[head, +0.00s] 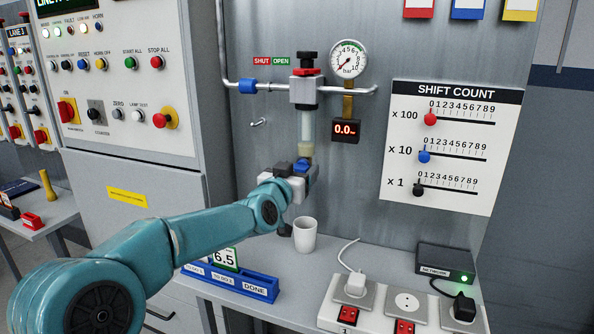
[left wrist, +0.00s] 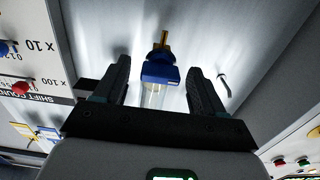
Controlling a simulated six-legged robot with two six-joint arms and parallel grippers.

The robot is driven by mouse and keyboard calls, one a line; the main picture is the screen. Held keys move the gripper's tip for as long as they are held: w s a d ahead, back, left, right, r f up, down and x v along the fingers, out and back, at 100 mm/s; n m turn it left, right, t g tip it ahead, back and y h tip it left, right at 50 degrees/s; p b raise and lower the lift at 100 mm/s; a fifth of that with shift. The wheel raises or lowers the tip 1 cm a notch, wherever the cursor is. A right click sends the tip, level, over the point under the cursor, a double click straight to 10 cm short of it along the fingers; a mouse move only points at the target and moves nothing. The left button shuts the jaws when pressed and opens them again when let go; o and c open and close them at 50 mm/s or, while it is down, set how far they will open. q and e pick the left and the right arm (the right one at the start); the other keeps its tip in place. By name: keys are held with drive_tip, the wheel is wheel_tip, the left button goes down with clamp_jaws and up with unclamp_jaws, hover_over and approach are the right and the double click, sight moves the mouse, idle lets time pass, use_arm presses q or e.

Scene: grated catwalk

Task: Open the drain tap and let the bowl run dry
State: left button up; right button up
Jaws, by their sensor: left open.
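The clear bowl (head: 306,125) hangs below a grey regulator body on the wall pipe. Yellowish liquid shows at its bottom. The blue drain tap (head: 301,165) is under the bowl, partly hidden by my gripper. In the left wrist view the blue tap (left wrist: 160,74) has a brass end (left wrist: 162,42) and the clear bowl (left wrist: 153,97) beside it. My left gripper (head: 296,171) is open, its fingers on either side of the tap with gaps visible in the left wrist view. A white cup (head: 305,235) stands on the bench below. My right gripper is not in view.
A pressure gauge (head: 348,60) and a display reading 0.0 (head: 346,129) are right of the bowl. A SHUT/OPEN label (head: 271,61) is at upper left. A blue tray (head: 235,280), power strip (head: 380,312) and network box (head: 446,263) occupy the bench.

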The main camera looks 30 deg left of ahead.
use_arm(q)
drive_tip(key=c, duration=1.1)
drive_tip(key=shift+o, duration=0.2)
drive_tip(key=m+p, duration=0.2)
drive_tip(key=m, duration=0.1)
drive_tip(key=shift+r, duration=0.15)
drive_tip(key=m+p, duration=0.1)
drive_tip(key=m, duration=0.3)
drive_tip(key=shift+m+p, duration=0.3)
drive_tip(key=shift+p, duration=0.05)
drive_tip(key=m+p, duration=0.1)
drive_tip(key=m, duration=0.4)
drive_tip(key=m+p, duration=0.1)
drive_tip(key=m, duration=0.4)
drive_tip(key=shift+f, duration=0.2)
drive_tip(key=shift+m, duration=0.3)
